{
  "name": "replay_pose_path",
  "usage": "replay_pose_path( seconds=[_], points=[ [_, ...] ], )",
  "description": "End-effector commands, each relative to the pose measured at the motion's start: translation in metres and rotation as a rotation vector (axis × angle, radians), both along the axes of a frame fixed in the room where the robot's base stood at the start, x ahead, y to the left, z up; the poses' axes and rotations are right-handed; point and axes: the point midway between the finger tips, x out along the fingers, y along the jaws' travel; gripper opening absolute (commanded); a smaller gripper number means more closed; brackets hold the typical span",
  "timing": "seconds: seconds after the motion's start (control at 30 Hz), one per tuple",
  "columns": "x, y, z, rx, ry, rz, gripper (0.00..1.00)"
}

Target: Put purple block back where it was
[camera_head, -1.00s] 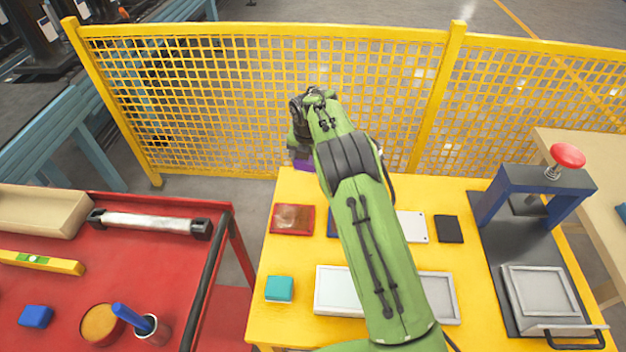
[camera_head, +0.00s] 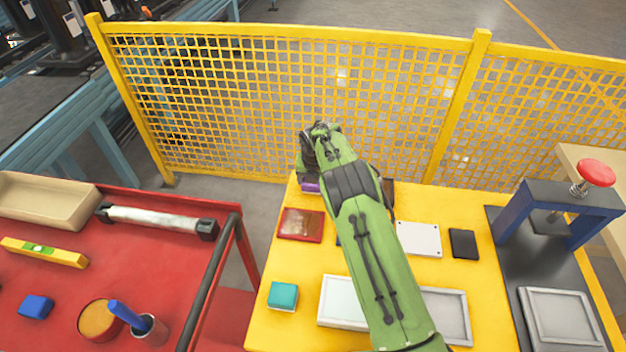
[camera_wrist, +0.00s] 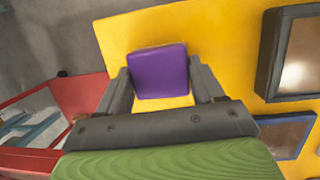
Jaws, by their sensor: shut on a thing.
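The purple block (camera_wrist: 160,72) is held between the two fingers of my gripper (camera_wrist: 160,78) in the wrist view. The yellow table top shows beyond and around the block there. In the head view only a sliver of the purple block (camera_head: 310,187) shows below my gripper (camera_head: 312,165), near the far left corner of the yellow table (camera_head: 262,322). The rest of the block is hidden by my arm. I cannot tell the exact gap between block and table.
A red-framed tray (camera_head: 301,225) lies just nearer than my gripper. A teal block (camera_head: 283,296), a white plate (camera_head: 418,239) and a black block (camera_head: 463,244) are on the table. A yellow mesh fence (camera_head: 290,100) stands behind. A blue press (camera_head: 512,210) stands right.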

Motion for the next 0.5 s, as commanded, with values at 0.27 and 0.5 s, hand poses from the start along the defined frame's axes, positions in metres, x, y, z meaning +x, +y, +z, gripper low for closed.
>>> replay_pose_path(
  seconds=[0.27, 0.5],
  points=[
    [-0.0002, 0.0001, -0.0033, 0.0, 0.001, 0.0, 0.84],
    [-0.0001, 0.0, -0.003, 0.0, 0.001, 0.0, 0.93]
  ],
)
